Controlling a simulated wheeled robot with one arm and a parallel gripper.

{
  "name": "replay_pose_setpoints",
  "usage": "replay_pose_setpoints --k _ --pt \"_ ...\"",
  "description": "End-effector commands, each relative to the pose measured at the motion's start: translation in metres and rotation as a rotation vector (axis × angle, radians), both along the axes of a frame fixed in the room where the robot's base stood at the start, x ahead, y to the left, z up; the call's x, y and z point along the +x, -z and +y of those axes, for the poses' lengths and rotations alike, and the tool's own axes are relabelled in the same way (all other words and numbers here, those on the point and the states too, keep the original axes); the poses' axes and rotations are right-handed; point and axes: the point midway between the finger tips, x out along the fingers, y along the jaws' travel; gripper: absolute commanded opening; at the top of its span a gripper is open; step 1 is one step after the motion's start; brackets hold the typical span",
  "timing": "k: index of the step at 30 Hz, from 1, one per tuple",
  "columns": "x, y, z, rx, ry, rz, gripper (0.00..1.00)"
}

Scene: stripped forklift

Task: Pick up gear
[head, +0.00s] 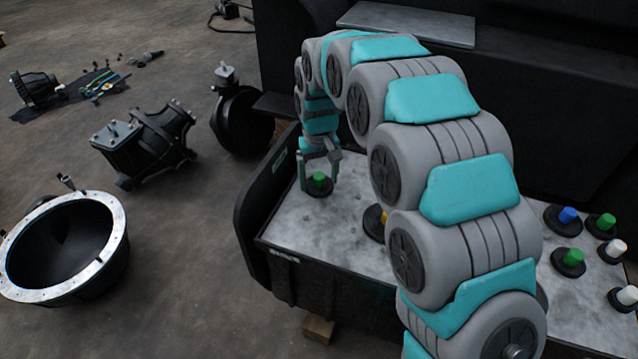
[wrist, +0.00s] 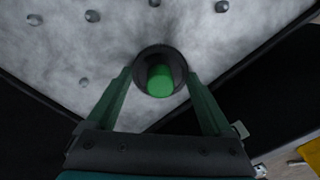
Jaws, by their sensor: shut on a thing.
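The gear is a round black disc with a green cylindrical top (head: 319,179). It is at the left end of the grey metal surface (head: 350,235) in the head view. In the wrist view the gear (wrist: 160,80) sits between the two fingers, near the corner of the surface. My gripper (head: 319,176) points down and is shut on this gear, with one finger on each side of it. It also shows in the wrist view (wrist: 160,88). I cannot tell whether the gear touches the surface.
Another gear with a yellow top (head: 383,219) is partly hidden behind my arm. Several gears with blue, green and white tops stand at the right, one of them green (head: 568,257). A dark raised wall (head: 262,200) edges the left end. Machine parts (head: 145,145) lie on the floor.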

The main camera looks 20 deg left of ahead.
Motion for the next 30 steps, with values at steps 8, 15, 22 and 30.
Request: replay_pose_setpoints --k 8,15,22,30 --pt "0.0 0.0 0.0 0.0 0.0 0.0 0.36" --pt "0.0 -0.003 0.0 0.0 0.0 0.0 0.36" --pt "0.0 -0.017 0.0 0.001 0.001 -0.002 0.36" --pt "-0.005 -0.037 -0.002 0.001 0.0 -0.001 0.36"
